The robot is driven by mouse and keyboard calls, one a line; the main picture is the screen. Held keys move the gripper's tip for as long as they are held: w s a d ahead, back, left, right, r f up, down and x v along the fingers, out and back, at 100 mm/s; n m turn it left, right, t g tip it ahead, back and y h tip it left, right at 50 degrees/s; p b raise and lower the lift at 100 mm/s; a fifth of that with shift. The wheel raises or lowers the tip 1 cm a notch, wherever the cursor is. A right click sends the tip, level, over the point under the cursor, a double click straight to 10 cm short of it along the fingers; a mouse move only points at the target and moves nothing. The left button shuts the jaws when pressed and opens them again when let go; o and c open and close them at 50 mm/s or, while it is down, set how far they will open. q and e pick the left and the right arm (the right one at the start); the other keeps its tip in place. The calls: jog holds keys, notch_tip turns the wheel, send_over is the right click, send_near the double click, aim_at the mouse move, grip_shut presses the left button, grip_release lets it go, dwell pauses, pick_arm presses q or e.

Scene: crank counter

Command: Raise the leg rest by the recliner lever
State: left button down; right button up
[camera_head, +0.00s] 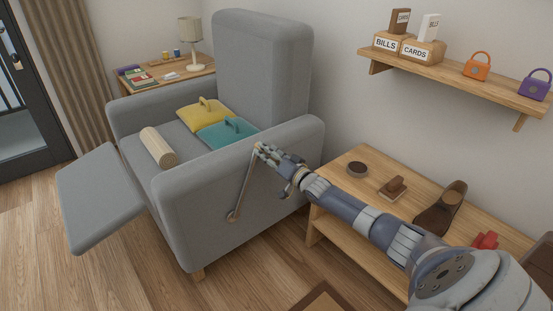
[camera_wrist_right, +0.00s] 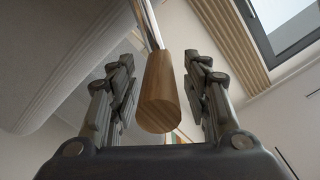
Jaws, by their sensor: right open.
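A grey recliner (camera_head: 185,215) stands left of centre. Its leg rest (camera_head: 98,197) sticks out at the front, sloping down to the left. The lever (camera_head: 240,191) is a thin metal rod rising from a round pivot (camera_head: 233,215) on the chair's side. My right gripper (camera_head: 262,153) is at the lever's upper end, which it mostly hides in the head view. In the right wrist view the lever's wooden handle (camera_wrist_right: 160,90) lies between the two open fingers, with gaps on both sides. The left gripper is not in view.
A low wooden bench (camera_head: 345,165) with a shoe (camera_head: 440,208) and small items stands right of the chair, below my right arm. A wall shelf (camera_head: 450,78) hangs above it. Floor at front left is clear.

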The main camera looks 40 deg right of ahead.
jog(key=s, duration=1.1)
jog(key=shift+s+d+r, duration=0.2)
jog(key=shift+s+d, duration=0.1)
jog(key=shift+s, duration=0.05)
